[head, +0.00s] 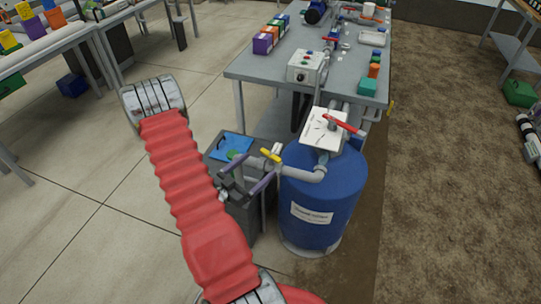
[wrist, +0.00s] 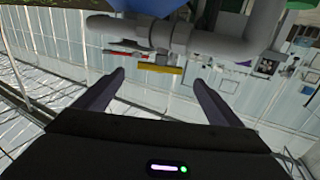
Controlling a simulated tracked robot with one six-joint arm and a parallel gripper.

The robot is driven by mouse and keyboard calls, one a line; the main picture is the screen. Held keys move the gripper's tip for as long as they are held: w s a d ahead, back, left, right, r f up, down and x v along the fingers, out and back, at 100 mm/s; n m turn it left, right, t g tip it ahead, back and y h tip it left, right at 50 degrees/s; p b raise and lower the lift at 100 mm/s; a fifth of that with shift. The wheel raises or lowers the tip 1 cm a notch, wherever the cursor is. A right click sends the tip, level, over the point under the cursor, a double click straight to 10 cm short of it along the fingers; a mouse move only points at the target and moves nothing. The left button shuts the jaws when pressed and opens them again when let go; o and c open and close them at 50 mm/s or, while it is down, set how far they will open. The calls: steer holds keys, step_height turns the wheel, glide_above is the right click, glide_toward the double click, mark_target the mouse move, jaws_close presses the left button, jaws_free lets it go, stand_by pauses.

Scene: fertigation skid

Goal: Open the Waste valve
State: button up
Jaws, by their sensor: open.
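A valve with a yellow handle (head: 271,156) sits on a grey pipe at the left side of the blue tank (head: 320,200). I cannot read a label naming it as the Waste valve. In the wrist view the yellow handle (wrist: 160,67) lies crosswise under the grey pipe (wrist: 225,43), just beyond and between my fingertips. My gripper (head: 262,163) is open and empty, its two dark purple fingers pointing at the handle. My gripper (wrist: 158,78) shows the same in the wrist view, with a gap between fingers and handle.
A red lever (head: 342,123) and a white plate (head: 322,132) are on top of the tank. A dark bin (head: 247,220) with a blue item (head: 235,145) stands left of it. A grey table (head: 260,66) with a control box (head: 307,68) is behind.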

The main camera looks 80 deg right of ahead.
mark_target(269, 157)
steer(key=shift+x, duration=4.05)
steer(key=shift+c, duration=0.3)
steer(key=c, duration=1)
steer(key=shift+s+d+n+t+h, duration=0.1)
steer(key=shift+n+t+h, duration=0.4)
steer(key=shift+n+t, duration=0.5)
steer(key=shift+n+t+h, duration=0.3)
steer(key=shift+n+t, duration=0.1)
steer(key=shift+t, duration=0.7)
steer(key=shift+n+t, duration=0.9)
steer(key=shift+t, duration=0.5)
